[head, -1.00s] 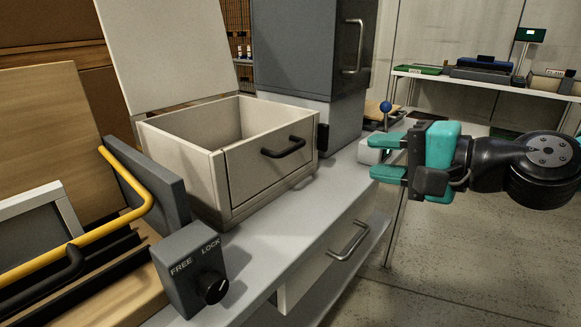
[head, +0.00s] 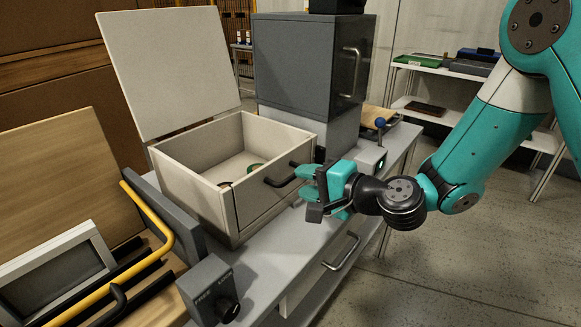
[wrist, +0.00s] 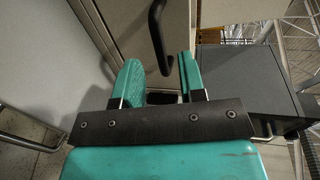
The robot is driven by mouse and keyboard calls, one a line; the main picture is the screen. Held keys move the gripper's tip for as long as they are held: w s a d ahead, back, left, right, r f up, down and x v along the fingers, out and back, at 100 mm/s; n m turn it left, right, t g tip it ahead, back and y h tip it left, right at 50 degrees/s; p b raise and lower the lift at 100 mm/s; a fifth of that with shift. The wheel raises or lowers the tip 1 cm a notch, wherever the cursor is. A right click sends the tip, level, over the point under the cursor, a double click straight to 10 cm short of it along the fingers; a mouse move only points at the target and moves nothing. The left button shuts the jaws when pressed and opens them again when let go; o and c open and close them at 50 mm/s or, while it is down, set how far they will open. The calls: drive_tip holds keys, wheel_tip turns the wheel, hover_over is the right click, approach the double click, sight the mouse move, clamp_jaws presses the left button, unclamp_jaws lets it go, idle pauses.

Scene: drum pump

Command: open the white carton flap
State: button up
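The white carton (head: 195,200) stands on the grey bench with its tall white lid (head: 172,70) raised upright at the back. Its front panel (head: 262,205) is upright and flush with the side walls, and bears a black bar handle (head: 283,179). My gripper (head: 304,180) is at the right end of this handle, fingers pointing at the panel. In the wrist view the handle (wrist: 156,35) reaches down between the two teal fingertips of my gripper (wrist: 160,78), with gaps showing beside it. The fingers are apart.
A dark grey cabinet (head: 300,65) stands behind right of the carton. A FREE/LOCK knob box (head: 209,290) and a yellow bar (head: 150,225) are at front left. A drawer handle (head: 342,252) is below the bench top.

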sight(291, 178)
drive_tip(key=shift+p+x, duration=0.4)
drive_tip(key=shift+x, duration=1.9)
drive_tip(key=shift+c, duration=0.4)
clamp_jaws()
